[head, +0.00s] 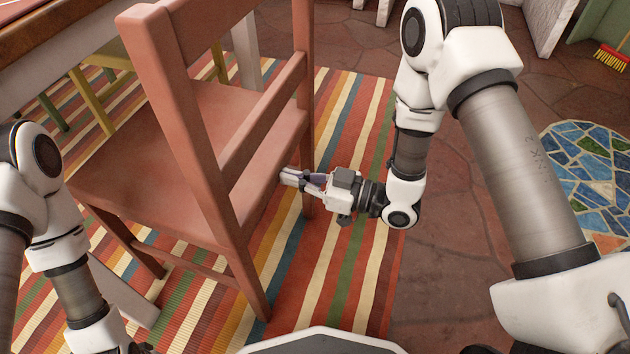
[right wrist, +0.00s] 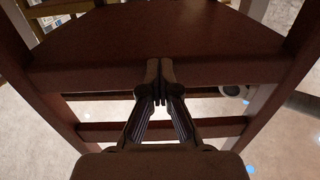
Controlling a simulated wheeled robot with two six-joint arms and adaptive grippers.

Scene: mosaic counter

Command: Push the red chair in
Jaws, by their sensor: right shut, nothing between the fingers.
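The red chair (head: 187,140) stands upright on the striped rug in the head view. Its slatted back is toward me and its seat points toward the table (head: 45,65) at the upper left. My right gripper (head: 287,177) is shut and empty at the back edge of the seat, below the lower back rail. In the right wrist view the shut fingertips (right wrist: 160,82) are in front of the seat's back edge (right wrist: 220,72); whether they touch it I cannot tell. My left arm shows at the left, its gripper cut off by the bottom edge.
A yellow chair (head: 92,103) stands beyond the red chair, partly hidden by it. The striped rug (head: 345,265) lies under the chair, with stone floor (head: 440,270) to its right. A round mosaic top (head: 600,165) is at the right edge, and a red broom (head: 612,57) is at the upper right.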

